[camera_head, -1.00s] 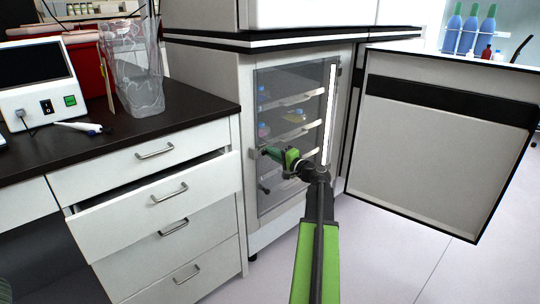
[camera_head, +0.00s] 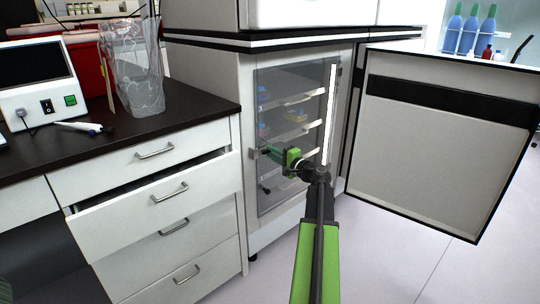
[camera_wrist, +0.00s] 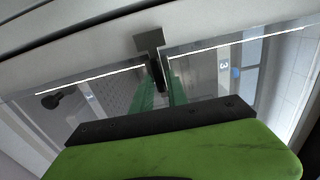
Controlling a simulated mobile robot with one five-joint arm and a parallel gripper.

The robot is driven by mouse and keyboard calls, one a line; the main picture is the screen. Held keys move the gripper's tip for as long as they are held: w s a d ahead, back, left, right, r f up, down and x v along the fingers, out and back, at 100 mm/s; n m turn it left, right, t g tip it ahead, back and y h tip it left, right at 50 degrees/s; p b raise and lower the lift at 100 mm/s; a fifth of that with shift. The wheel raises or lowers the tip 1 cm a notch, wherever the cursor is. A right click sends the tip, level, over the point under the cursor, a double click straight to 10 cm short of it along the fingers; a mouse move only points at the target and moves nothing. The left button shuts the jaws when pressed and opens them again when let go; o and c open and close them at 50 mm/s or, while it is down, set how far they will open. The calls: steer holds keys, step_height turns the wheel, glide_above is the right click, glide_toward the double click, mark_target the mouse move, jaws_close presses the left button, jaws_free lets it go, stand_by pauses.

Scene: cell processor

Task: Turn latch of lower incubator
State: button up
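The lower incubator has a clear inner door (camera_head: 290,185) that is closed, with shelves and small items behind it. Its latch (camera_wrist: 157,70) is a dark handle on a grey plate at the door's edge, in the upper middle of the wrist view. My gripper (camera_head: 268,152) reaches the left edge of the door in the head view. Its green fingers (camera_wrist: 161,92) lie close on both sides of the latch handle and appear shut on it. The fingertips' contact is partly hidden by the handle and the door frame.
The white outer door (camera_head: 440,150) stands wide open on the right. A partly open drawer (camera_head: 160,195) juts from the counter on the left. A dark knob (camera_wrist: 52,101) shows left in the wrist view. Floor is free at the lower right (camera_head: 410,265).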

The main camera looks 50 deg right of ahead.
steer(key=shift+o, duration=1.3)
steer(key=shift+s, duration=0.15)
steer(key=s+a, duration=0.1)
steer(key=s, duration=1.6)
steer(key=shift+a, duration=0.15)
